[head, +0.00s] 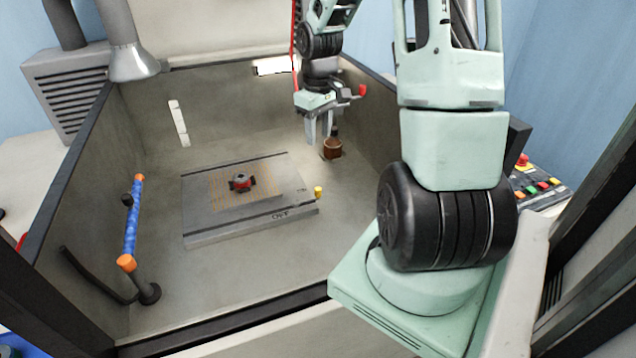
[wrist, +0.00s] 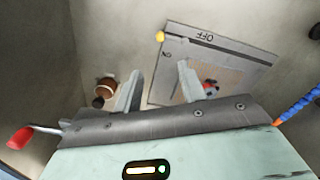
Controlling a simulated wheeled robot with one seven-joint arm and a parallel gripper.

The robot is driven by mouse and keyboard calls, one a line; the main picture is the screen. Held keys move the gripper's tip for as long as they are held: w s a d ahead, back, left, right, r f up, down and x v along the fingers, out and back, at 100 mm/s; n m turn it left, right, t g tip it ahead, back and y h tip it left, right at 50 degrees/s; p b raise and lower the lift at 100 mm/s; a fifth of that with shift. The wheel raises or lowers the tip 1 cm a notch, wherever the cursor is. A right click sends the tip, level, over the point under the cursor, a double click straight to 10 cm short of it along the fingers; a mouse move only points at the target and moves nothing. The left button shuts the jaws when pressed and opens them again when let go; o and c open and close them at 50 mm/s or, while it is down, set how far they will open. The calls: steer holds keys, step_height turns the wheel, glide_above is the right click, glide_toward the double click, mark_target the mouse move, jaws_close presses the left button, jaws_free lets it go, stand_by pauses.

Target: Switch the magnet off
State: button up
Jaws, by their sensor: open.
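The magnet is a flat grey plate (head: 215,220) on the floor of the walled bench, with a fine orange-lined grid on top. A yellow knob (head: 318,191) stands at its right end; the knob also shows in the wrist view (wrist: 160,36). There, the plate (wrist: 250,55) bears an OFF mark along its edge, and a small mark that seems to read ON is close to the knob. A dark and red part (head: 241,183) sits on the grid. My gripper (head: 319,138) is open and empty, above and behind the knob, touching nothing. Its fingers (wrist: 158,86) are well apart.
A blue rod with orange ends (head: 131,222) stands at the left on a black stand. Bench walls enclose the area. The floor in front of the plate is clear.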

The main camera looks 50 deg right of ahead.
mark_target(318, 188)
step_height(318, 188, down, 17)
steer(key=shift+a+f+p, duration=0.1)
steer(key=shift+p, duration=0.7)
jaws_close()
